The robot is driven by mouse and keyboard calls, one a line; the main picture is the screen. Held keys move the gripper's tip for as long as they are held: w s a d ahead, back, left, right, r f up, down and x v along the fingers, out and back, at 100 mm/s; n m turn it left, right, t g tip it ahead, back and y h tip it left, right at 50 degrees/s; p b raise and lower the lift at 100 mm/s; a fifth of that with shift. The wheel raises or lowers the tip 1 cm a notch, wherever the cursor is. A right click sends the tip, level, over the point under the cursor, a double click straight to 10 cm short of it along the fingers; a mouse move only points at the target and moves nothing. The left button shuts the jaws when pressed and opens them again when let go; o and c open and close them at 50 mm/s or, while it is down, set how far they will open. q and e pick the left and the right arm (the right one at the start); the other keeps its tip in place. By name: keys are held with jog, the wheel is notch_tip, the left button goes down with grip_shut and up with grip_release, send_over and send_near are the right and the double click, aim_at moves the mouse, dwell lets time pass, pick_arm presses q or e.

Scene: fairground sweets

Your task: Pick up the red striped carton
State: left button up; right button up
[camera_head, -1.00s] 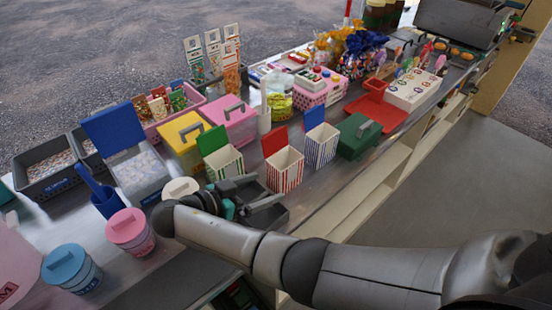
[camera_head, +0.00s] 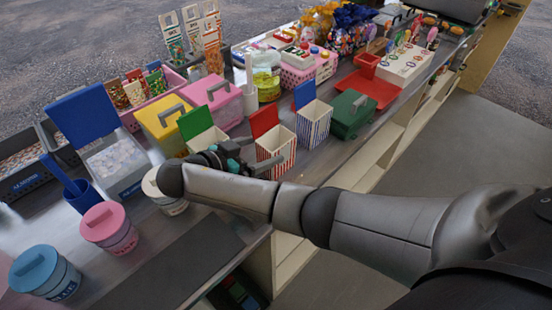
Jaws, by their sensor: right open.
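The red striped carton (camera_head: 281,152) stands upright on the counter with its red lid (camera_head: 264,121) raised. It is between a green-lidded striped carton (camera_head: 203,137) on its left and a blue-lidded striped carton (camera_head: 314,125) on its right. My right gripper (camera_head: 260,158) is open at the left side of the red striped carton. Its fingers point towards the carton and one overlaps its lower front in the picture. I cannot tell whether they touch it. The gripper and forearm hide part of the green-lidded carton's lower part. My left gripper is not in view.
A green box (camera_head: 352,116) and a red tray (camera_head: 377,92) are to the right. Yellow (camera_head: 163,119) and pink (camera_head: 214,99) boxes stand behind. A white-lidded tub (camera_head: 164,194) and a pink-lidded tub (camera_head: 108,228) are at left. The counter's front edge runs below the cartons.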

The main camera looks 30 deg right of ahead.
aim_at(274, 146)
jog(key=shift+w+d+f, duration=0.15)
jog(key=shift+d, duration=0.2)
jog(key=b+x, duration=0.2)
jog(key=x, duration=0.2)
jog(key=shift+d, duration=0.15)
jog(key=shift+c, duration=1.4)
jog(key=c, duration=1)
